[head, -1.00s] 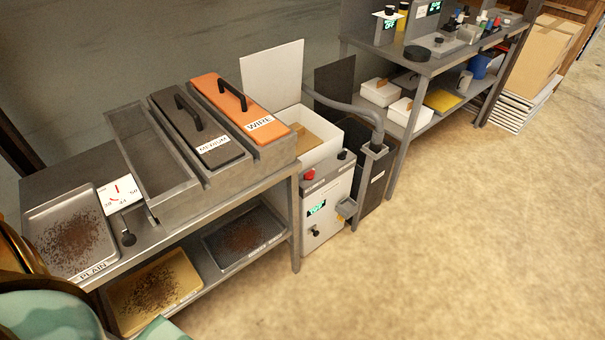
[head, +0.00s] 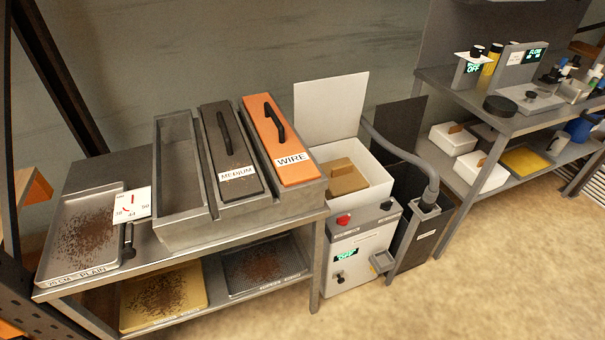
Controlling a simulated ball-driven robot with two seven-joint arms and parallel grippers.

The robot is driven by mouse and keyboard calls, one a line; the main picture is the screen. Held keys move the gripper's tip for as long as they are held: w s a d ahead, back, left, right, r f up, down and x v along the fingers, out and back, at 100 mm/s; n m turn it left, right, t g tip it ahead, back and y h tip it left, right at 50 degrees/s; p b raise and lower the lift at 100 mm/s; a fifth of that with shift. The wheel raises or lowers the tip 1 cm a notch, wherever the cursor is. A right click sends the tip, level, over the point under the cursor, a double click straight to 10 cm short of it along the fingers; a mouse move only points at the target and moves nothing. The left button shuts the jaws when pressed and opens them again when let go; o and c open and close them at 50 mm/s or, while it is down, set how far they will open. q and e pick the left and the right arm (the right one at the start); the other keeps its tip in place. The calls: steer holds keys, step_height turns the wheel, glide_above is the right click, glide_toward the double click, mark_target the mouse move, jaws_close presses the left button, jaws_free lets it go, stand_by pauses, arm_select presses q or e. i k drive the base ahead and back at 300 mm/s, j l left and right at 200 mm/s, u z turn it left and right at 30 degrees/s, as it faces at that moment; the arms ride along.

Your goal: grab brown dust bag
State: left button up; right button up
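A brown dust bag (head: 346,178) lies inside the open white box of the vacuum unit (head: 352,222), its top and part of its front showing above the box's front wall. The white lid (head: 330,108) stands upright behind the box. Neither of my grippers shows in the head view.
Left of the unit is a grey bench with the MEDIUM brush block (head: 232,160), the orange WIRE block (head: 284,140) and a PLAIN tray (head: 80,238). A hose (head: 400,152) curves over a dark bin (head: 420,235) at right. Open floor (head: 500,270) lies in front.

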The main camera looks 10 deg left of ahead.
mark_target(344, 179)
steer(key=l+u, duration=0.15)
steer(key=u, duration=0.3)
steer(key=i+l+u, duration=0.1)
steer(key=u, duration=0.3)
steer(key=l+u, duration=0.4)
steer(key=l, duration=0.55)
steer(key=k+l+u, duration=0.1)
steer(key=l+u, duration=0.25)
steer(key=l, duration=0.55)
